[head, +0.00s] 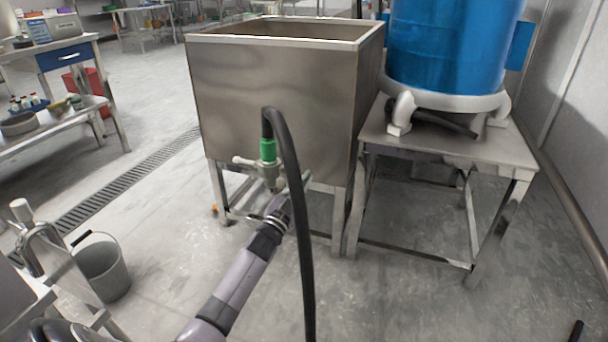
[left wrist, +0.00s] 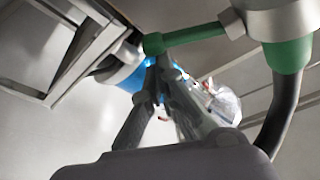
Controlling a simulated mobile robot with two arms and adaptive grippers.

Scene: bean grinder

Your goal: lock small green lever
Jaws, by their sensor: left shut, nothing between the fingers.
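The steel valve (head: 272,172) sits low on the front of the metal tank, with a green fitting (head: 268,150) where the black hose joins. In the left wrist view the small green lever (left wrist: 195,36) is a thin rod with a rounded end, reaching left from the steel valve body near the green collar (left wrist: 288,56). My left gripper (head: 277,203) is just below the valve in the head view. In the left wrist view its fingers (left wrist: 164,66) are shut and empty, with tips close to the lever's rounded end. I cannot tell if they touch.
The black hose (head: 300,240) hangs from the valve down past my left arm. The steel tank (head: 270,90) stands on legs. A blue barrel (head: 450,45) stands on a steel table (head: 485,150) at the right. A grey bucket (head: 103,268) is on the floor at left.

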